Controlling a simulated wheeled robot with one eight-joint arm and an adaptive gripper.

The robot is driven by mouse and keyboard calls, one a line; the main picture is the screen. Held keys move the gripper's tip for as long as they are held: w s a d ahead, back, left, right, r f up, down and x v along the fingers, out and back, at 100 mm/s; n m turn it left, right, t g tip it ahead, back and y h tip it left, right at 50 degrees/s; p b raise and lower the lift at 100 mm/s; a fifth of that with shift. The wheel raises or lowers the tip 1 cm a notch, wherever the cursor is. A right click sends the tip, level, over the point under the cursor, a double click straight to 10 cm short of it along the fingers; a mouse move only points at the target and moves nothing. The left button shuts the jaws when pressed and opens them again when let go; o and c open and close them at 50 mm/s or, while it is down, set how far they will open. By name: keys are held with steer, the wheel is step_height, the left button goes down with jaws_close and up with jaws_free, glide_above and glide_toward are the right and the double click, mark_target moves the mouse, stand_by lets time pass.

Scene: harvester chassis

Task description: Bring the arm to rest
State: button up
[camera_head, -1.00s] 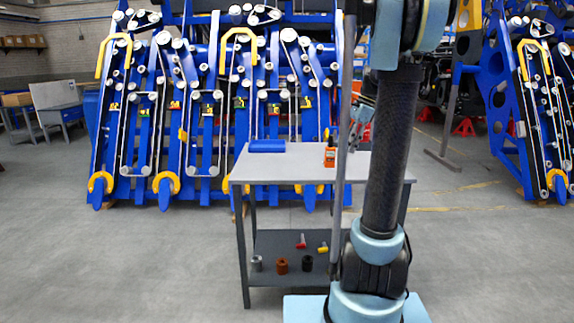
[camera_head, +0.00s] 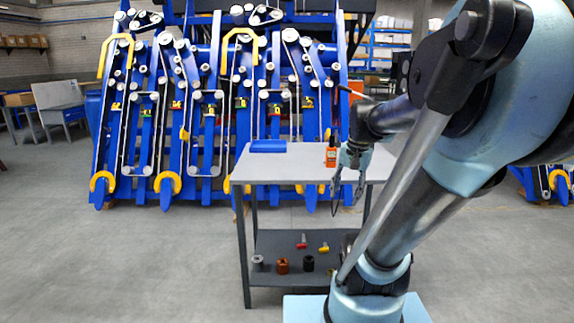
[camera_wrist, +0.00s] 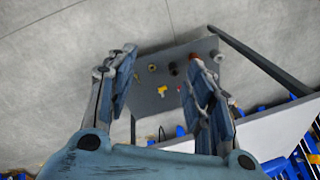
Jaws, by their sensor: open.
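My gripper (camera_head: 348,190) hangs in front of the right part of the grey table (camera_head: 290,170), fingers pointing down. In the wrist view my gripper (camera_wrist: 160,90) has its two fingers spread apart with nothing between them but the view of the lower shelf (camera_wrist: 155,102) and floor beyond. My arm reaches up from its base at the lower right, bends at the upper right and comes back toward the table. Part of the table's right side is hidden behind my arm.
A blue block (camera_head: 268,146) and an orange device (camera_head: 331,153) are on the tabletop. The lower shelf holds several small parts, among them a brown one (camera_head: 282,265) and a yellow-headed one (camera_head: 323,248). Blue harvester frames (camera_head: 200,110) stand behind. The floor at left is clear.

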steer(key=s+f+n+t+h, duration=0.1)
steer(key=s+f+n, duration=0.5)
steer(key=s+f, duration=0.3)
steer(key=shift+d+f, duration=0.3)
steer(key=shift+f, duration=0.25)
steer(key=shift+s, duration=0.1)
